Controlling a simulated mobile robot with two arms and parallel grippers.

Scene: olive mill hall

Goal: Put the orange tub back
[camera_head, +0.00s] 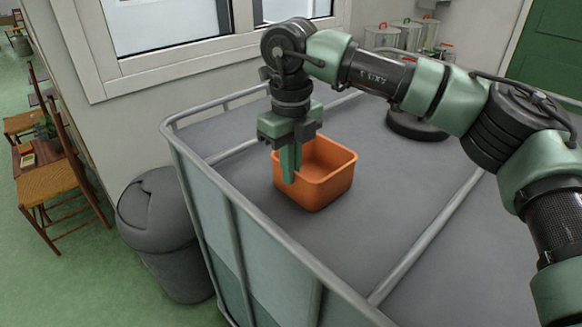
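The orange tub (325,180) is an open, square-sided container. It stands upright on the grey top (255,185) of a large caged tank. My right gripper (290,170) points down at the tub's left side, with its green fingers overlapping the rim there. The fingers look close together, seen nearly edge-on. I cannot tell whether they are closed on the tub's wall. The part of the left wall behind the fingers is hidden. My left gripper is not in view.
Metal rails (232,150) frame and cross the tank top. A dark round lid (415,126) lies behind my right arm. A grey bin (160,225) stands left of the tank, with wooden chairs (52,180) farther left. The top right of the tub is clear.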

